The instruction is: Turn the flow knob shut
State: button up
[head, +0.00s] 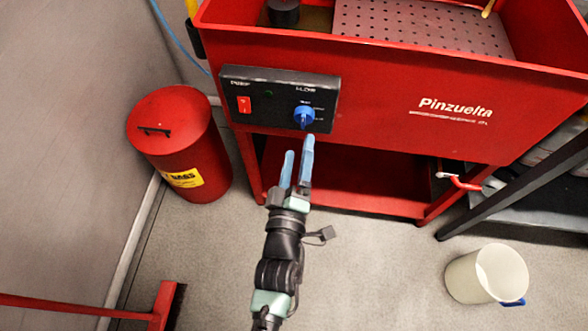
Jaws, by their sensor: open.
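The flow knob (303,115) is a blue round knob on the right half of a black control panel (270,98), under a label that reads like FLOW. Small marks surround it, too small to read. The panel is on the front of a red parts washer (400,110). My gripper (298,158) has two blue fingers, spread apart with nothing between them. It points up toward the panel, and its right fingertip shows just below the knob. I cannot tell how far the fingertips are from the panel.
A red lidded bin (180,135) stands at the left by the wall. A white bucket (480,275) stands on the floor at right. A red-handled broom (160,305) is at lower left.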

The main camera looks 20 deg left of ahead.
jog(key=v, duration=0.5)
jog(key=shift+s+d, duration=0.1)
jog(key=shift+s, duration=0.2)
